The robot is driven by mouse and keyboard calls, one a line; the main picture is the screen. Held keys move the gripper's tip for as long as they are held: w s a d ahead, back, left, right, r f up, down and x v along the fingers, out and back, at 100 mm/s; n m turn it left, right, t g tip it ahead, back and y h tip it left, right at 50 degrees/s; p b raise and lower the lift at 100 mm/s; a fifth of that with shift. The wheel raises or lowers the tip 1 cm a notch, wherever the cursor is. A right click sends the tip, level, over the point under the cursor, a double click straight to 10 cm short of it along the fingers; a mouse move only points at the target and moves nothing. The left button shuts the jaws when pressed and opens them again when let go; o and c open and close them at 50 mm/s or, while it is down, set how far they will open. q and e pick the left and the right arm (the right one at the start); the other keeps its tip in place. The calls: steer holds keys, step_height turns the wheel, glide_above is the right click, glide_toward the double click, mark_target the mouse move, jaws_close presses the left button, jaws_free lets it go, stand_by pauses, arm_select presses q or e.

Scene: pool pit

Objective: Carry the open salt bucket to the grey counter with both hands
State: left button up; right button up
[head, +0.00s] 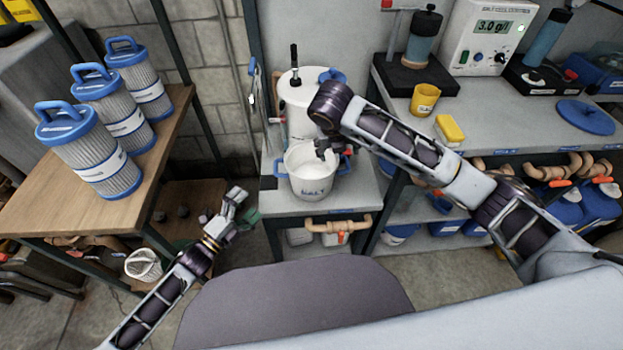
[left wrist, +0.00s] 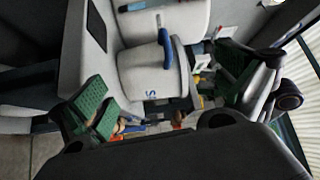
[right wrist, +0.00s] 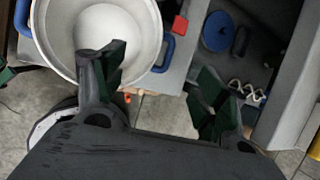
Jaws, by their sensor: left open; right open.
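The open white salt bucket (head: 312,189) stands upright on a low grey stand (head: 352,196), with white salt inside and blue side handles. The grey counter (head: 500,112) is to the right. My left gripper (head: 240,208) is open, left of the bucket and apart from it. The left wrist view shows the bucket (left wrist: 147,82) and a blue handle (left wrist: 169,50) ahead between the fingers. My right gripper (head: 328,150) is open at the bucket's right rim. In the right wrist view one finger overlaps the bucket (right wrist: 148,35); whether it touches is unclear. A blue handle (right wrist: 165,55) shows between the fingers.
A yellow cup (head: 425,99), yellow sponge (head: 450,129), blue lid (head: 585,117) and salt controller (head: 490,38) occupy the counter, with bare room in its middle. A white tank (head: 298,100) stands behind the bucket. Filter cartridges (head: 88,150) stand on the left wooden bench.

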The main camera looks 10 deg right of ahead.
mark_target(277, 172)
arm_select(q)
steer(key=shift+w+d, duration=0.1)
arm_select(e)
steer(key=shift+f, duration=0.15)
arm_select(q)
steer(key=shift+x, duration=6.8)
arm_select(e)
steer(key=x, duration=1.3)
steer(key=shift+w+f, duration=0.2)
steer(key=shift+f, duration=0.05)
